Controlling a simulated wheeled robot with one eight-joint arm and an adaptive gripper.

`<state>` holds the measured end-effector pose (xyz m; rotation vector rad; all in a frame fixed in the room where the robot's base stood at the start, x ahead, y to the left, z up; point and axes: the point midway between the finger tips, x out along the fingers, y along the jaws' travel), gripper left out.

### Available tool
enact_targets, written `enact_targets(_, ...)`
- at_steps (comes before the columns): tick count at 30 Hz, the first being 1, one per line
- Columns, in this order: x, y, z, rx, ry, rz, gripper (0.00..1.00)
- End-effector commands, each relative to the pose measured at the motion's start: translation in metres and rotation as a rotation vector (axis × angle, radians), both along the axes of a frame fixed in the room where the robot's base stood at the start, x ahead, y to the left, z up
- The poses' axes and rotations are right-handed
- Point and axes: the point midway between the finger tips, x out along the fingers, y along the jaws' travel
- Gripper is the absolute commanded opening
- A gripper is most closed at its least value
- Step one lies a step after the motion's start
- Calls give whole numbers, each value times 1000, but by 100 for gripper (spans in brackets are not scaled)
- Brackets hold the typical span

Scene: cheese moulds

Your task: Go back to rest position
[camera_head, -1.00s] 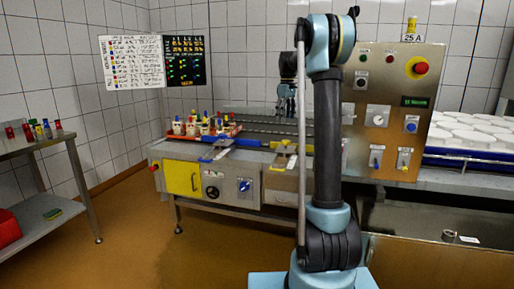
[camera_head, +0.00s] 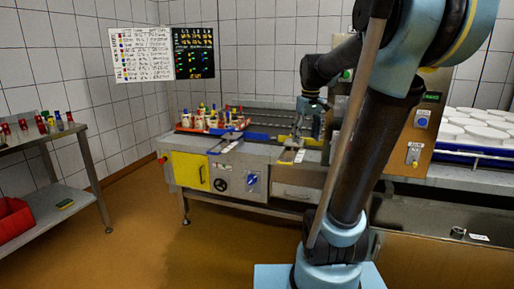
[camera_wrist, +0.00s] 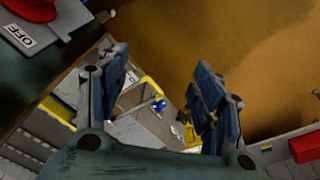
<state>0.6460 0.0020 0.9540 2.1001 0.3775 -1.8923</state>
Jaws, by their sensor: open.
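My gripper (camera_wrist: 160,95) is open in the wrist view, its two blue-grey fingers apart with nothing held between them. In the head view my gripper (camera_head: 308,125) hangs at the end of the bent arm, above the right part of the conveyor machine (camera_head: 275,178). Between the fingers the wrist view shows part of a grey machine surface with a yellow bar (camera_wrist: 151,84) and a blue knob (camera_wrist: 159,104). The fingertips look apart from these.
Several small moulds with coloured tops stand in a tray (camera_head: 205,129) at the machine's left. White round moulds (camera_head: 480,125) fill a blue rack at right. A metal table (camera_head: 50,140) and red bin (camera_head: 14,219) are at left. The brown floor (camera_head: 150,240) between is clear.

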Motion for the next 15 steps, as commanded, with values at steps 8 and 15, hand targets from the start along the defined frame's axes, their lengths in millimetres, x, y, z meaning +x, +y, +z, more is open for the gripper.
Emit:
enact_targets(8,-80,-1,-49,12,-29,-117,61)
enact_targets(15,-141,-1,-101,27,-54,-216,61)
